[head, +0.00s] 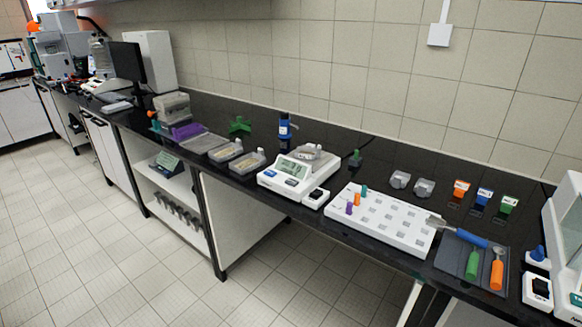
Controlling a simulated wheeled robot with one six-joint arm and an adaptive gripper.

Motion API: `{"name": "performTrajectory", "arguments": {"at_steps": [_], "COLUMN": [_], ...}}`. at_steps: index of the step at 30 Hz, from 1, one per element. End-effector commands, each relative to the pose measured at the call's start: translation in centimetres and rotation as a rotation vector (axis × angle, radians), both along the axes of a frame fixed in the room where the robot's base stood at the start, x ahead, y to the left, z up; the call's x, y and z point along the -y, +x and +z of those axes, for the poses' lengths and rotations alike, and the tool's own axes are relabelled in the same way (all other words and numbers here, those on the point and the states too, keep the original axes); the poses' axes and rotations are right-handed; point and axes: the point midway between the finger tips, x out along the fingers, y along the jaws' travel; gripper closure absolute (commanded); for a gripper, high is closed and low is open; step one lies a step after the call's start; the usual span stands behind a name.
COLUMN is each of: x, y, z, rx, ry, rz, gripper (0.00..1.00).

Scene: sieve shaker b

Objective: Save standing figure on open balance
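The open balance (272,179) is a white unit on the black bench near the middle of the head view. It has a pale display (293,168) and a round pan area at its back, where a grey metal item (310,152) sits. The figure on the display is too small to read. A small white box with a black top (316,197) stands at the balance's right front corner. My gripper is not in view.
A white rack with square holes (385,222) and small coloured pegs is right of the balance. Two trays (247,164) are left, a blue bottle (284,130) behind. Coloured scoops (497,268) lie on a dark mat farther right. Another white instrument (562,240) is cut off at the right edge.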

Motion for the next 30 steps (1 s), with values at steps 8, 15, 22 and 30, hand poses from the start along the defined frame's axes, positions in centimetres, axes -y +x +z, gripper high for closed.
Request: {"name": "performTrajectory", "arguments": {"at_steps": [8, 15, 22, 30], "x": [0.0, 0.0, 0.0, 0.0], "y": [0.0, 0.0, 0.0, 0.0], "z": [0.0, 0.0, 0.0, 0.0], "rx": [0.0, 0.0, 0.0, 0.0], "ry": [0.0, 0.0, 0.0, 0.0], "rz": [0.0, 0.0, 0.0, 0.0], "gripper": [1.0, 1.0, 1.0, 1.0]}}
